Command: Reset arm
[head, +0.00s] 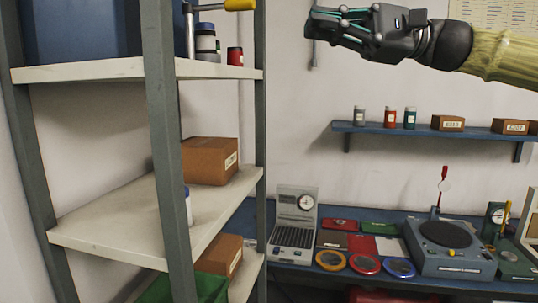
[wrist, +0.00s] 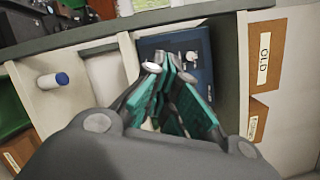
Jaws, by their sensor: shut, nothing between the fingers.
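My gripper (head: 312,22) is at the top of the head view, raised in front of the wall above the blue wall shelf. It points left, toward the shelf rack, and its dark fingers with teal pads are together and empty. In the wrist view my gripper (wrist: 160,72) fills the lower middle, with its fingertips close together and nothing between them. My arm (head: 500,55) reaches in from the right edge in a yellowish sleeve.
A grey-framed rack (head: 165,130) stands at left, with a cardboard box (head: 208,160) on its middle shelf. The blue wall shelf (head: 400,130) holds jars and boxes. Below, a workbench (head: 390,218) carries coloured rings, including a red ring (head: 365,264), and a turntable-like device (head: 450,245).

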